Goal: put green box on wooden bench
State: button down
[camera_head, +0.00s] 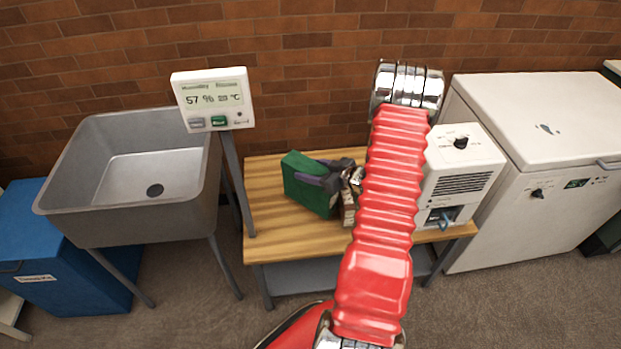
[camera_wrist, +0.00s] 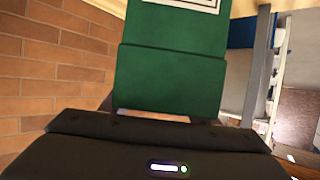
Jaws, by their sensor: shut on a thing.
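The green box (camera_head: 306,186) is at the left part of the wooden bench (camera_head: 272,218) in the head view, tilted in the picture. My gripper (camera_head: 333,176) is shut on its right side. I cannot tell whether the box rests on the bench top or is held just above it. In the wrist view the green box (camera_wrist: 170,75) fills the middle, with a white label at its top edge. The dark gripper body is below it, and the fingertips are mostly hidden. My red arm covers the middle of the bench.
A humidity display (camera_head: 214,99) on a post stands at the bench's left end, beside a metal sink (camera_head: 80,190). A white machine (camera_head: 462,175) is on the bench's right part. A white chest freezer (camera_head: 540,190) stands further right. Bare bench top shows in front of the box.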

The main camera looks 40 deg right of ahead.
dwell(0.3)
jog(key=shift+f, duration=2)
jog(key=c, duration=0.7)
grip_release()
jog(key=shift+f, duration=0.15)
jog(key=v, duration=1.2)
